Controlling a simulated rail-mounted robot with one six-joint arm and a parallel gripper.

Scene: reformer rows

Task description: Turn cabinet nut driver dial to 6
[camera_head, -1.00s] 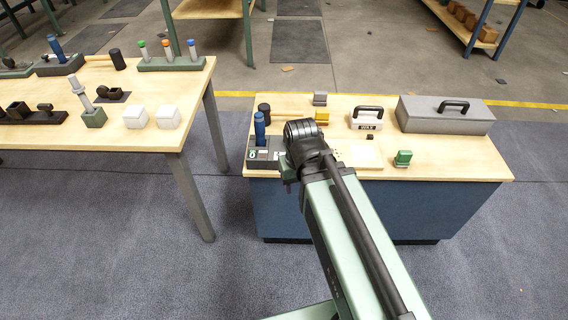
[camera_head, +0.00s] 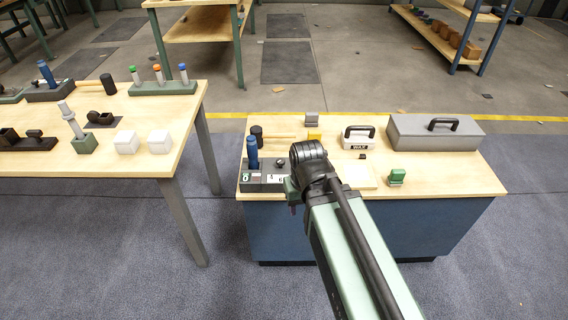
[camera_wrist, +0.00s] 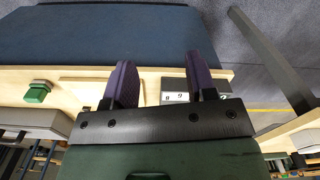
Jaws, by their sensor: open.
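The cabinet nut driver (camera_head: 252,154) has a blue handle and stands upright in a dark block (camera_head: 259,187) at the left front of the cabinet top. A small black knob (camera_head: 280,162) sits on this block, with white marked plates in front of it. In the wrist view, part of the block's white numbered plate (camera_wrist: 177,97) shows between and behind the fingers; its setting is too small to read surely. My gripper (camera_wrist: 160,62) is open and empty, its two purple fingers apart at the cabinet's front edge. In the head view my arm mostly hides it, just right of the block.
On the cabinet top (camera_head: 440,172) are a green block (camera_head: 397,177), a white handled box (camera_head: 359,138), a grey toolbox (camera_head: 435,133) and a mallet (camera_head: 257,133). A wooden table (camera_head: 185,135) stands to the left, across a floor gap.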

